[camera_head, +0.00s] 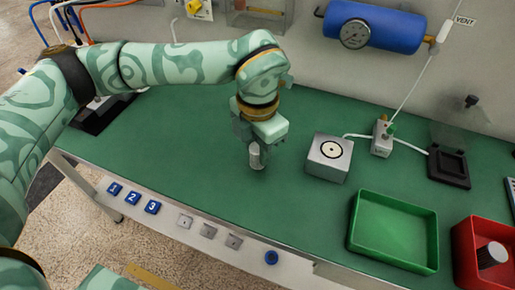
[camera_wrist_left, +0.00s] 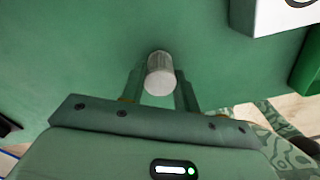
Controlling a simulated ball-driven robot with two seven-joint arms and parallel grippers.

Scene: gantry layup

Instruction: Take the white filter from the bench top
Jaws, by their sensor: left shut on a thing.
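The white filter (camera_head: 256,159) is a small pale cylinder at the green bench top (camera_head: 200,150), left of the centre. My left gripper (camera_head: 257,148) points down over it, with its fingers on both sides of the filter. In the left wrist view the filter (camera_wrist_left: 160,75) sits between the two fingertips (camera_wrist_left: 160,88), and the gripper is shut on it. I cannot tell whether its lower end touches the bench. My right gripper is not in view.
A silver box with a round black ring (camera_head: 329,158) stands right of the gripper. A green tray (camera_head: 393,270) and a red bin (camera_head: 462,262) holding a grey-white cylinder (camera_head: 491,255) are at the front right. A blue tank (camera_head: 385,28) with a gauge is on the wall.

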